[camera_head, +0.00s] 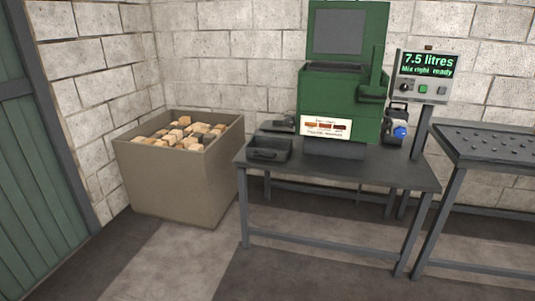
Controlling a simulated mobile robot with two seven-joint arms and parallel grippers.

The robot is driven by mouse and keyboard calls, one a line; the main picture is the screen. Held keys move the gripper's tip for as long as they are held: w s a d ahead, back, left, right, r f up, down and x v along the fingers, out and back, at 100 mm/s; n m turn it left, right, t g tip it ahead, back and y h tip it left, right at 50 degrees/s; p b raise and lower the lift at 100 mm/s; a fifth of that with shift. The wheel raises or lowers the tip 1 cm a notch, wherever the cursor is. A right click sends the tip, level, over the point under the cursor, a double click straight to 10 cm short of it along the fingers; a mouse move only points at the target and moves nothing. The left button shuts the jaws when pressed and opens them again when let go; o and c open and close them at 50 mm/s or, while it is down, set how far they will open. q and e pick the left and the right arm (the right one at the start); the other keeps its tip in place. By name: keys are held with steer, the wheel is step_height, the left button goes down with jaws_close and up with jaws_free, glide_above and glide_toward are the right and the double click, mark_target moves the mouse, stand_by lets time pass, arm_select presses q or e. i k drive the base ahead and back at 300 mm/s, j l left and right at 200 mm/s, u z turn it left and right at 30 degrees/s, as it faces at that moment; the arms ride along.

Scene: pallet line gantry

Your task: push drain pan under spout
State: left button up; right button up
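A dark shallow open pan (268,157), which looks like the drain pan, sits at the left end of the grey table (385,175). A handle-like bar shows on its front. It stands left of the green machine (342,95) and apart from it. I cannot make out a spout for certain; a small dark fitting (283,124) shows low at the machine's left side, behind the pan. Neither of my grippers is in view.
A dark block (335,149) sits below the machine's front label. A dark device with a blue knob (400,132) stands right of the machine. A display (427,66) reads "7.5 litres, Mix right ready". A bin of blocks (178,182) stands left; floor in front is clear.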

mark_target(279, 149)
steer(key=i+j+z, duration=0.15)
steer(key=i+j, duration=0.4)
steer(key=i+j+z, duration=0.15)
steer(key=i+j, duration=0.4)
steer(key=j, duration=0.1)
